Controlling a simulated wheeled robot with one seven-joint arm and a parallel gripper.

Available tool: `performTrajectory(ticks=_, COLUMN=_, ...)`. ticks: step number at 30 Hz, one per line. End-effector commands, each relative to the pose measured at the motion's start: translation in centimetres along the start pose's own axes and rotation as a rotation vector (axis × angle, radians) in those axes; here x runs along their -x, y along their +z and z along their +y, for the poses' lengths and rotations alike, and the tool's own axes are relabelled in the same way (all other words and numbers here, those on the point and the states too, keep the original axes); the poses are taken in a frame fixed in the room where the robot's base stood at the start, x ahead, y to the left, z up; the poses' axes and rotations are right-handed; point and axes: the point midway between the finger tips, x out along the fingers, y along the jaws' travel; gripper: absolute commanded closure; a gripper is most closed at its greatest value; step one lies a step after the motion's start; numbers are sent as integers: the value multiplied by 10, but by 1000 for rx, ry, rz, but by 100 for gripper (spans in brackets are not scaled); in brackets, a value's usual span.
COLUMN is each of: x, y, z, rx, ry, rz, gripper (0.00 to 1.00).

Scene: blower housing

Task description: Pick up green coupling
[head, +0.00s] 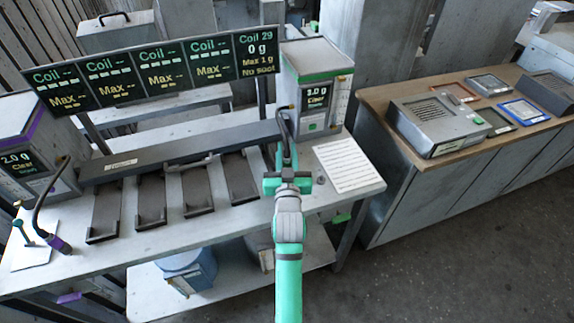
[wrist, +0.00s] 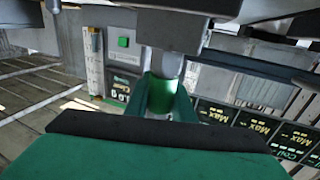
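The green coupling (wrist: 163,95) is a short green cylinder on the end of a dark hose (head: 284,127) that comes from the green-trimmed box (head: 317,85). In the head view my gripper (head: 287,165) is over the table's right part, just in front of that box, and hides the coupling. In the wrist view, which looks upside down, the teal fingers (wrist: 165,112) stand close on both sides of the coupling and appear shut on it. A grey cylindrical part adjoins the coupling there. Whether the coupling still touches the table cannot be seen.
Several dark trays (head: 150,203) lie in a row left of my gripper, below a display board (head: 150,68). A purple coupling (head: 58,244) lies at the left. A paper sheet (head: 348,166) lies right of my gripper. A side counter (head: 455,150) holds panels and a grey box.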

Motion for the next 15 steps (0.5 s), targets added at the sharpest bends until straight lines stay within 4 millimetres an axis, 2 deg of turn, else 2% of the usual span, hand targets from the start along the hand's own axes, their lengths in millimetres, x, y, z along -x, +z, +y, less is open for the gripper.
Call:
performTrajectory(ticks=10, x=0, y=-3, z=0, rx=0, ry=0, rz=2, gripper=100)
performTrajectory(ticks=15, x=0, y=-15, z=0, rx=0, ry=0, rz=5, gripper=100)
